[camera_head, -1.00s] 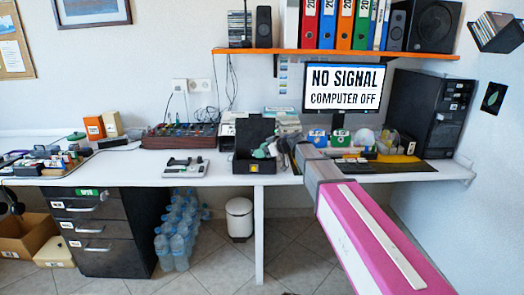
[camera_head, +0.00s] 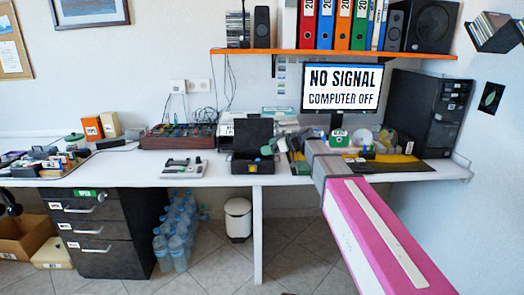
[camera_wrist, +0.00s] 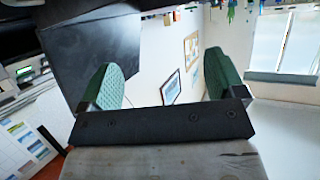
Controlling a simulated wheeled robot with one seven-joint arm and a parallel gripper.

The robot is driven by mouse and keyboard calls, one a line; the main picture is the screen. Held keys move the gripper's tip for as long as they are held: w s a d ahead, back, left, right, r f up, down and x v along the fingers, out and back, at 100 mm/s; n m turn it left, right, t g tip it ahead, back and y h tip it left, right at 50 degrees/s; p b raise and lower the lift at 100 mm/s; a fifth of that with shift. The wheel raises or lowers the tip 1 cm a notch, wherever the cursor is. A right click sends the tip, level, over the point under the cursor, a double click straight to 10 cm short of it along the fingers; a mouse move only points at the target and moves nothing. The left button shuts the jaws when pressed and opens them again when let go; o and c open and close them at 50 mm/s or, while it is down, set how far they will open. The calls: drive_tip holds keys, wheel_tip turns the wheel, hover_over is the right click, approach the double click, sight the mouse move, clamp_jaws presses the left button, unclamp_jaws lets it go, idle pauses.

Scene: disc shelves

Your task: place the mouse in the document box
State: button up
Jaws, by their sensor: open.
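My gripper (camera_wrist: 163,82) shows in the wrist view with its two green pads wide apart and nothing between them. In the head view my arm reaches over the desk and the gripper end is small, beside an open black box (camera_head: 253,167) with a raised lid. I cannot tell whether this black box is the document box. I cannot make out the mouse clearly in either view; small items on the yellow-and-black mat right of my arm are too small to tell apart.
A monitor (camera_head: 342,89) and a black computer tower (camera_head: 432,112) stand at the back right. An orange shelf (camera_head: 340,52) with binders hangs above. A mixer (camera_head: 178,136) and a grey-white device (camera_head: 183,168) are left of the black box. The desk's (camera_head: 140,172) front left-middle strip is clear.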

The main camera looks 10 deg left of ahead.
drive_tip(key=v, duration=0.7)
